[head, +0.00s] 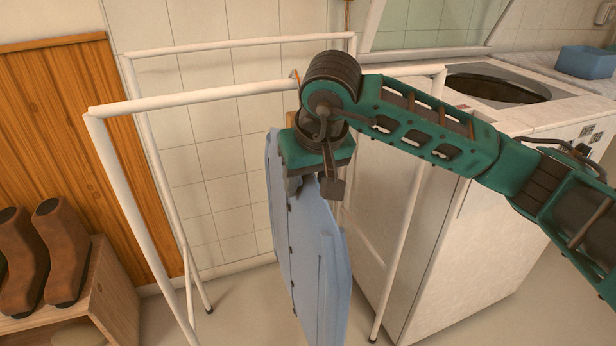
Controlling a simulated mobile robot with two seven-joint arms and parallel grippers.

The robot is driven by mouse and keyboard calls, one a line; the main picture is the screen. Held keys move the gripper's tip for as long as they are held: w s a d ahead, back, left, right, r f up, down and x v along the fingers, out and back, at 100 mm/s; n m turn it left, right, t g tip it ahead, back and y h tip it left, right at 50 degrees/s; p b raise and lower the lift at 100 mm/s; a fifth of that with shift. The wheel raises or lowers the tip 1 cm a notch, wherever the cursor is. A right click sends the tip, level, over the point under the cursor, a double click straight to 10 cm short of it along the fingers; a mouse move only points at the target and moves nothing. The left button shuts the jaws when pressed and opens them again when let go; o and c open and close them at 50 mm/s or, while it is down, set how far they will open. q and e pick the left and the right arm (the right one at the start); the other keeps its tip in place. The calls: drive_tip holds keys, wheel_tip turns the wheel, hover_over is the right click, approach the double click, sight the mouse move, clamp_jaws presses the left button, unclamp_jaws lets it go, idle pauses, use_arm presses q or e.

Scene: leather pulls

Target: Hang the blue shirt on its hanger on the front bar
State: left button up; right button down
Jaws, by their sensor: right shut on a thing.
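The blue shirt (305,255) hangs down at the middle of the head view, seen nearly edge-on. A small wooden piece of its hanger (291,118) shows above the collar, and a copper-coloured hook (295,75) shows at the height of the front bar (200,97). My arm hides most of the hanger, and I cannot tell whether the hook rests on the bar. My right gripper (318,187) is at the upper part of the shirt, shut on the shirt with its hanger; the exact grip is partly hidden. My left gripper is out of view.
The white rack has a rear bar (240,46) behind the front one, both bare where visible. A white washing machine (450,245) stands close on the right. Brown boots (62,250) stand on a wooden bench (110,300) at left. A blue tub (587,62) is at far right.

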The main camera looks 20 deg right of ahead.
drive_tip(key=c, duration=0.7)
unclamp_jaws()
drive_tip(key=o, duration=0.3)
drive_tip(key=shift+o, duration=0.2)
